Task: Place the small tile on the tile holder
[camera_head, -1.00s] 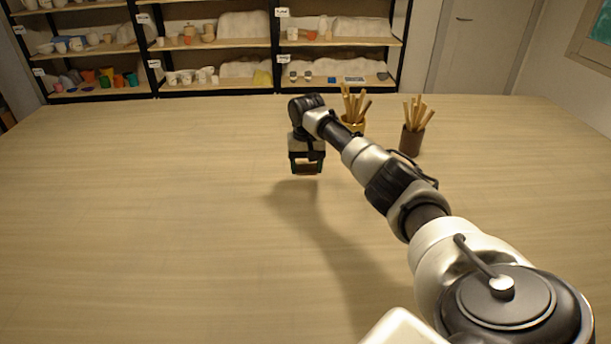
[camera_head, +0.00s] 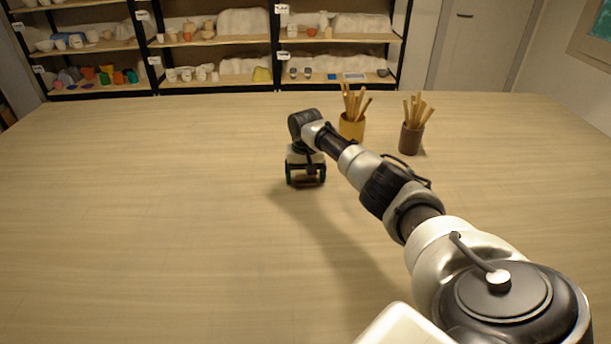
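My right gripper (camera_head: 306,183) is over the middle of the table, left of the cups of sticks. It points down, low over the tabletop, with its two dark fingers apart. A narrow brownish strip shows between the fingers; I cannot tell whether it is a thing or shaded table. I cannot make out the small tile or the tile holder for certain on the table; the gripper hides the spot beneath it. A small blue piece (camera_head: 332,78) and a flat pale-framed piece (camera_head: 354,77) lie on the back shelf, too small to identify. My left gripper is not in view.
The table (camera_head: 130,220) is otherwise bare and wide on the left. Shelves with pots (camera_head: 205,75) stand behind it.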

